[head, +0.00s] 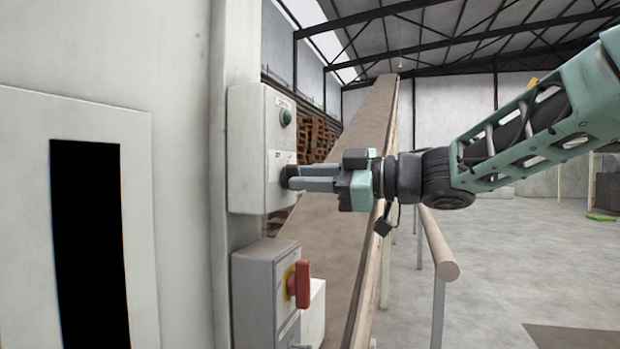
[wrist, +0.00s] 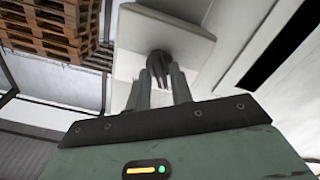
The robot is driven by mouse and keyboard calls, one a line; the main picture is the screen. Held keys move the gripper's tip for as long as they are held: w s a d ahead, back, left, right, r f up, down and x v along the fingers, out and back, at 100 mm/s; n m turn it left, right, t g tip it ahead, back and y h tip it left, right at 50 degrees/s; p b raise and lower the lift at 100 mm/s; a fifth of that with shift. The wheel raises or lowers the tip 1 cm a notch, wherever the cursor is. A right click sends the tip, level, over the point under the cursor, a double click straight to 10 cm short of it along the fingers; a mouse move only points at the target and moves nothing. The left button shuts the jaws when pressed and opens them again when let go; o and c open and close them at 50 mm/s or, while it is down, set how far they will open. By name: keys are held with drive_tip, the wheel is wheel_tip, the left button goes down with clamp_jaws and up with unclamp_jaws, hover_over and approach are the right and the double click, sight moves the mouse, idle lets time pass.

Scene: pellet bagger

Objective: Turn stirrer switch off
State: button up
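The stirrer switch looks to be the black rotary knob (head: 285,176) on a pale plate, low on the upper grey control box (head: 247,150). Its label is not readable. The knob shows in the wrist view (wrist: 159,60) at the fingertips. My gripper (head: 297,178) reaches in from the right, level with the knob. In the wrist view its two fingers (wrist: 160,80) stand close together, one on each side of the knob, and appear closed on it. The fingers partly hide the knob in the head view, so its pointing direction cannot be told.
A green button (head: 287,117) sits above the knob on the same box. Below is another grey box with a red handle (head: 300,284) on a yellow plate. A sloping conveyor (head: 345,190) runs behind my gripper, beside a railing (head: 437,245). Pallets (head: 315,138) are stacked behind.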

drive_tip(key=shift+o, duration=0.6)
drive_tip(key=b+v, duration=0.4)
drive_tip(key=v, duration=1.3)
drive_tip(key=shift+d+b, duration=0.2)
drive_tip(key=shift+b, duration=0.1)
drive_tip(key=w+a+f+m+t+h, duration=0.2)
drive_tip(key=w+a+m+t, duration=0.1)
drive_tip(key=w+m+t, duration=0.1)
drive_tip(key=s+a+f+m+h, duration=0.25)
drive_tip(key=f+m+h, duration=0.6)
drive_tip(key=f, duration=0.85)
drive_tip(key=s+d+f+g+h, duration=0.1)
drive_tip(key=s+f+g+h, duration=0.2)
drive_tip(key=s+f, duration=0.6)
drive_tip(key=s+d+f+g+h, duration=0.1)
drive_tip(key=s+f+g+h, duration=0.2)
drive_tip(key=s, duration=1.4)
wheel_tip(320, 180, down, 7)
drive_tip(key=g, duration=0.4)
drive_tip(key=shift+r, duration=0.15)
